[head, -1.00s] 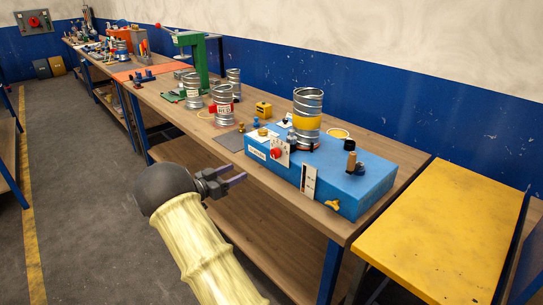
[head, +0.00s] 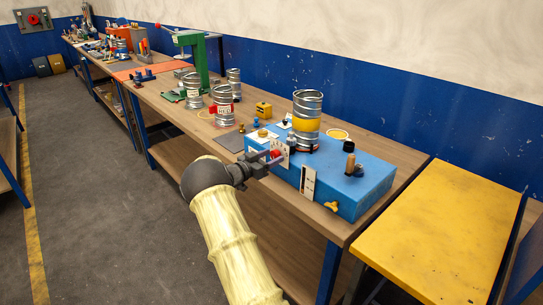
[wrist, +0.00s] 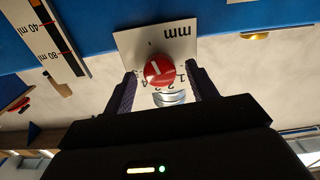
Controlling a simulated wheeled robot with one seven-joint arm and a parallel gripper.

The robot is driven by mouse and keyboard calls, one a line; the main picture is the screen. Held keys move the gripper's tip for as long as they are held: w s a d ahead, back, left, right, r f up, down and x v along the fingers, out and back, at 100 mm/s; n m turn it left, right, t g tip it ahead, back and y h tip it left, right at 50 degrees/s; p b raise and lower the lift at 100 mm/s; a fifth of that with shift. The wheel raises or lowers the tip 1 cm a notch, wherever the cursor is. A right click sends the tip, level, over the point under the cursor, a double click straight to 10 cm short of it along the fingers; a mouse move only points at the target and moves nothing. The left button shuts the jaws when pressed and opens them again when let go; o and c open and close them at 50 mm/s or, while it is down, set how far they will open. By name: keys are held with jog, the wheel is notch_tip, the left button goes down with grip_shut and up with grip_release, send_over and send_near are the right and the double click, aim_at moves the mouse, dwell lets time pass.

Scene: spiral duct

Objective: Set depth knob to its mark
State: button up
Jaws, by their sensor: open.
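The red depth knob (wrist: 158,69) sits on a white dial plate (wrist: 180,40) marked "mm" with numbers around it. A pale pointer line shows on the knob's face. The knob also shows in the head view (head: 275,154) on the front of the blue machine box (head: 345,187). My gripper (wrist: 160,90) is open, with one finger on each side of the knob in the wrist view. In the head view my gripper (head: 272,158) is at the knob. I cannot tell whether the fingers touch it. Part of the dial is hidden behind the gripper.
A metal spiral duct with a yellow band (head: 307,122) stands on the blue box. A white slider scale (head: 308,182) and a yellow wing knob (head: 331,206) are on the box's front. More duct pieces (head: 222,103) stand to the left. A yellow table (head: 440,235) is at right.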

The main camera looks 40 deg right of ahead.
jog(key=shift+d, duration=0.5)
jog(key=c, duration=1)
